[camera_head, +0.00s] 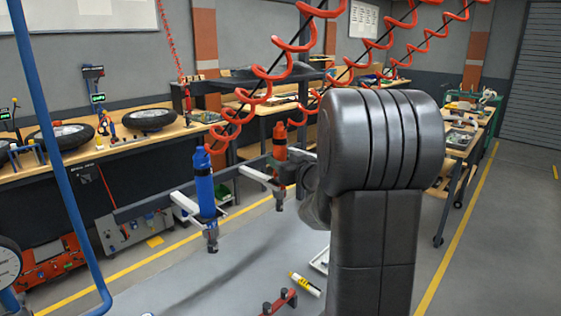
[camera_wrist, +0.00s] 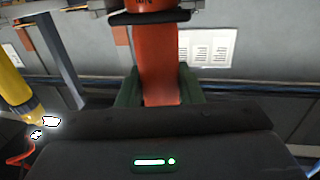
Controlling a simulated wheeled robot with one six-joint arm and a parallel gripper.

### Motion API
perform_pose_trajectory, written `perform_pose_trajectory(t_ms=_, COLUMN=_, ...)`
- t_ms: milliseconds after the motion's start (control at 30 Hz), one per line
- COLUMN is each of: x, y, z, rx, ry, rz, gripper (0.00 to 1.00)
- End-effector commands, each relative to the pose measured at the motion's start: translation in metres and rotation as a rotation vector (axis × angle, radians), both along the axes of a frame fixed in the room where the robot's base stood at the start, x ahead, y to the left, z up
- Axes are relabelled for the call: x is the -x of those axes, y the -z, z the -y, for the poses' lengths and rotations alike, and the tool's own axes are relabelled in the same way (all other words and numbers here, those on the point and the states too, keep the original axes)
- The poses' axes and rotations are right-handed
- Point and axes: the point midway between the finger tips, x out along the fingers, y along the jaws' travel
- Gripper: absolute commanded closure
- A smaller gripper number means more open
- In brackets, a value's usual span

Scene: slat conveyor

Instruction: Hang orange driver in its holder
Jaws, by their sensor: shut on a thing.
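The orange driver (camera_head: 280,143) stands upright, its lower end pointing down, at the end of a white holder arm (camera_head: 256,175) on the dark rail. I cannot tell whether it sits in the holder or just in front of it. My gripper (camera_head: 293,174) is at its right side, mostly hidden behind my arm. In the wrist view, the green fingers of my gripper (camera_wrist: 160,92) are shut on the orange body of the driver (camera_wrist: 159,65).
A blue driver (camera_head: 205,192) hangs upright in a holder to the left. Coiled red hoses (camera_head: 262,72) hang overhead. A blue post (camera_head: 55,165) stands at the left. A yellow-and-white marker (camera_head: 305,284) lies on the grey surface below. A yellow object (camera_wrist: 12,82) shows left in the wrist view.

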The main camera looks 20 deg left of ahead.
Motion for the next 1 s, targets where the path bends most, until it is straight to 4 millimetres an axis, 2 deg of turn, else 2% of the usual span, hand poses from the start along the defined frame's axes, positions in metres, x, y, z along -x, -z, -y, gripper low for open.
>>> perform_pose_trajectory(t_ms=333, x=0.000, y=0.003, z=0.000, rx=-0.002, ry=-0.001, rz=0.002, gripper=1.00)
perform_pose_trajectory(t_ms=367, x=0.000, y=0.003, z=0.000, rx=-0.002, ry=-0.001, rz=0.002, gripper=0.63)
perform_pose_trajectory(t_ms=467, x=0.000, y=0.003, z=0.000, rx=-0.002, ry=0.000, rz=0.002, gripper=0.44)
perform_pose_trajectory(t_ms=800, x=0.001, y=0.005, z=0.002, rx=0.001, ry=0.001, rz=-0.002, gripper=0.42)
perform_pose_trajectory(t_ms=1000, x=0.014, y=0.005, z=0.025, rx=0.001, ry=0.004, rz=0.001, gripper=0.42)
